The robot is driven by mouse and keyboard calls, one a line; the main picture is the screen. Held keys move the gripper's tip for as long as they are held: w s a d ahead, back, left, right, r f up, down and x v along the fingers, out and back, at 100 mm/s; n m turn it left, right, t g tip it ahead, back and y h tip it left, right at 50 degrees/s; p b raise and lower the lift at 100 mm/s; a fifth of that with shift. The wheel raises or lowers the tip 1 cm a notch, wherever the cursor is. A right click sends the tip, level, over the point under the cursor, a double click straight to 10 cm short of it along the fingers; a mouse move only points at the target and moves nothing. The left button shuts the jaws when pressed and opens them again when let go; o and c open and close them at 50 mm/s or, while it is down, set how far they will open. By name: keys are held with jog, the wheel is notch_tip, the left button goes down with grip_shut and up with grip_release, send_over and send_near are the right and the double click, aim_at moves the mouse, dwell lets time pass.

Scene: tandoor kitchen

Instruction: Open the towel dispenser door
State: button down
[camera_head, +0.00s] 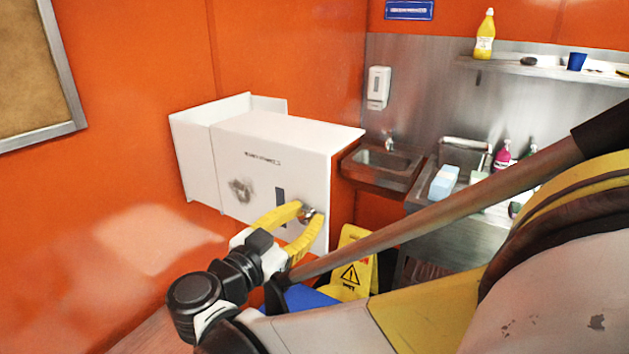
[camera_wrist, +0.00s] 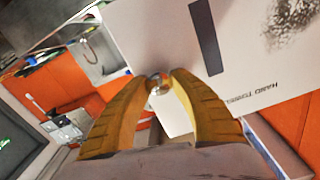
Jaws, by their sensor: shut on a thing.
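The towel dispenser (camera_head: 240,135) is a white box by the orange wall. Its front door (camera_head: 262,178) carries dark lettering, a grey smudge and a dark upright slot. In the wrist view the door (camera_wrist: 240,60) appears upside down, with "HAND TOWELS" lettering. A round metal knob (camera_wrist: 157,84) is near the door's lower right corner in the head view. My gripper (camera_head: 307,213) has its yellow fingers shut on this knob; the wrist view shows the gripper (camera_wrist: 158,86) pinching it. A white section (camera_head: 195,160) stands out at the left; I cannot tell how far the door is open.
A metal sink (camera_head: 385,160) and a counter with bottles are to the right. A soap dispenser (camera_head: 378,88) hangs above the sink. A yellow wet-floor sign (camera_head: 354,262) stands below, just right of my gripper. A framed board (camera_head: 35,75) hangs at the left.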

aim_at(312, 164)
jog(key=c, duration=1.1)
grip_release()
jog(key=shift+o, duration=0.2)
notch_tip(312, 164, up, 10)
jog(key=shift+r, duration=0.1)
